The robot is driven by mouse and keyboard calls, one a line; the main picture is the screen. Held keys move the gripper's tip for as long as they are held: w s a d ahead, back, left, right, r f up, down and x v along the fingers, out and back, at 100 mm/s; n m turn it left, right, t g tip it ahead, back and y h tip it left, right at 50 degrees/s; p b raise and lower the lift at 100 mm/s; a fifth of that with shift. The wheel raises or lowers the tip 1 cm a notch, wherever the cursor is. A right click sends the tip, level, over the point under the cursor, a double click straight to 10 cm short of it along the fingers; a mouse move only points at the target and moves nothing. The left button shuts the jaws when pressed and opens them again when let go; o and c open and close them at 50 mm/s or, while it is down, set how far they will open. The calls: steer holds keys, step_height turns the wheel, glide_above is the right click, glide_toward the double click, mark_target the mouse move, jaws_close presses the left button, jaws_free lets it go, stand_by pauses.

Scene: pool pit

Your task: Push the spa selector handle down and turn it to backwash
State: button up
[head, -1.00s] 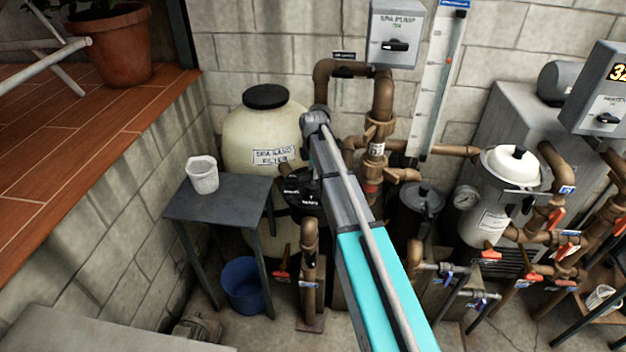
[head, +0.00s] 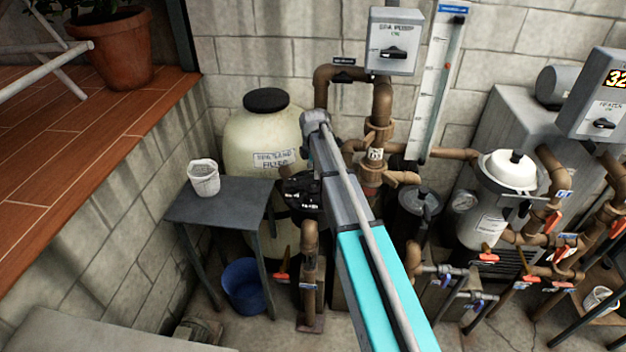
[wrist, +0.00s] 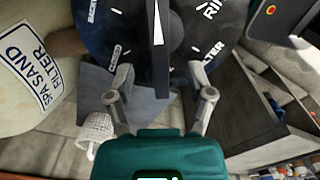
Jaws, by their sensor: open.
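The spa selector valve (wrist: 205,30) is a round black dial with white lettering. FILTER and part of another word read on its right side, with smaller labels on its left. Its handle (wrist: 160,65) is a narrow black bar with a white stripe, running up the middle of the wrist view. My gripper (wrist: 160,85) is open, with one finger on each side of the handle's line. Gaps show on both sides; I cannot tell its height above the handle. In the head view, the valve (head: 299,188) is partly hidden by my arm, and the gripper cannot be made out.
The cream spa sand filter (head: 262,135) stands behind the valve. A grey table (head: 225,203) with a white basket (head: 204,178) is at left, above a blue bucket (head: 244,285). Brown pipes (head: 382,105) rise at right, beneath the spa pump box (head: 394,42).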

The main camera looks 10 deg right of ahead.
steer(key=shift+r+p, duration=2.1)
steer(key=shift+r, duration=0.35)
steer(key=shift+f+n, duration=0.1)
steer(key=shift+n, duration=0.3)
steer(key=n, duration=0.2)
steer(key=n+b, duration=0.1)
steer(key=n, duration=0.2)
steer(key=shift+f, duration=0.4)
steer(key=n, duration=0.6)
steer(key=shift+f+b, duration=0.35)
steer(key=shift+b, duration=0.05)
steer(key=shift+m, duration=0.3)
